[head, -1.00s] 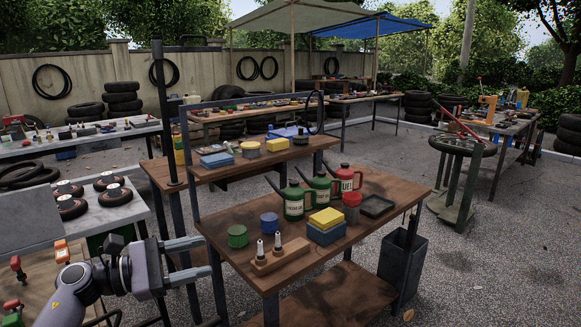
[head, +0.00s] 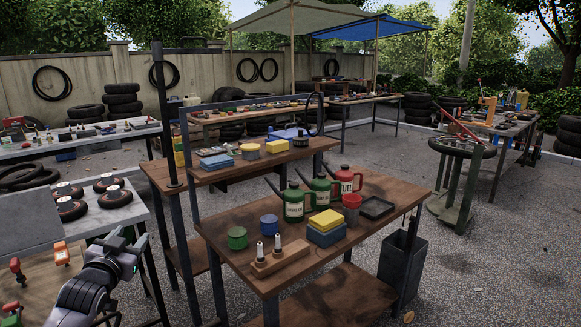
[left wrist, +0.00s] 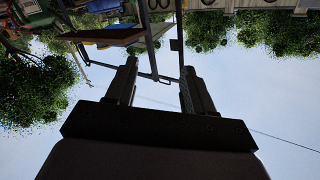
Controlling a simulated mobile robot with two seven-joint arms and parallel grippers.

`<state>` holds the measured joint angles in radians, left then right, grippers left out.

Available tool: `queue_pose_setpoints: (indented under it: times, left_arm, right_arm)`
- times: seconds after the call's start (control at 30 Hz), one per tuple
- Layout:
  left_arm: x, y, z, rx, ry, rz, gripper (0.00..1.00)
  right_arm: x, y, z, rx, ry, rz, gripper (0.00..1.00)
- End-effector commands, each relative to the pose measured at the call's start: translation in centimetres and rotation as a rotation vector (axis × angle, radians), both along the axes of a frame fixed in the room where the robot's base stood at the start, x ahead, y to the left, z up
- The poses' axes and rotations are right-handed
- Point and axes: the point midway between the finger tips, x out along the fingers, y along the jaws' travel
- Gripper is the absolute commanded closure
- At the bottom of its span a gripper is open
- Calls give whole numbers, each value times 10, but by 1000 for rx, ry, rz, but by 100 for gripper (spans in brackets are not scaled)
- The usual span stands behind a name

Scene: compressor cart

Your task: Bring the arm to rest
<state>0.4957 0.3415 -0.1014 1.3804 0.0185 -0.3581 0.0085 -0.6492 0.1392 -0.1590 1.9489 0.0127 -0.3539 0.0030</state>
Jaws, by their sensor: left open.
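My left gripper (head: 130,243) is at the lower left of the head view, left of the brown wooden workbench and apart from it. Its two fingers are spread and nothing is between them. In the left wrist view, the open fingers (left wrist: 158,88) stand out against the sky, and the scene appears upside down. My right gripper is not in view.
The wooden bench (head: 345,250) holds green oil cans (head: 294,203), a red can (head: 347,182), a yellow-and-blue box stack (head: 326,228) and a wooden block with two plugs (head: 280,257). A metal table with small wheels (head: 112,197) stands at left.

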Motion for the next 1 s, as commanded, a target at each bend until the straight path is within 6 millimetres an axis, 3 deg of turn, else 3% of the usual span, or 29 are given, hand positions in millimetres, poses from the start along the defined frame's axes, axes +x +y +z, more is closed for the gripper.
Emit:
queue_pose_setpoints:
  times: [0.03,0.27,0.5,0.63,0.8,1.0]
  left_arm:
    - [-12,-11,-28,-4,38,-17,47]
    - [-73,-52,-116,-36,162,-79,47]
    - [-168,-97,-201,-103,316,-138,47]
    - [-227,-119,-234,-149,399,-159,47]
    - [-300,-142,-261,-211,500,-173,47]
    - [-356,-157,-272,-261,573,-173,47]
  right_arm:
    - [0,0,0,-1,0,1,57]
    - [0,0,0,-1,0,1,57]
    - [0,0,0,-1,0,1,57]
    - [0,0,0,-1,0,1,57]
    - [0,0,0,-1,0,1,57]
    - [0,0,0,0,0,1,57]
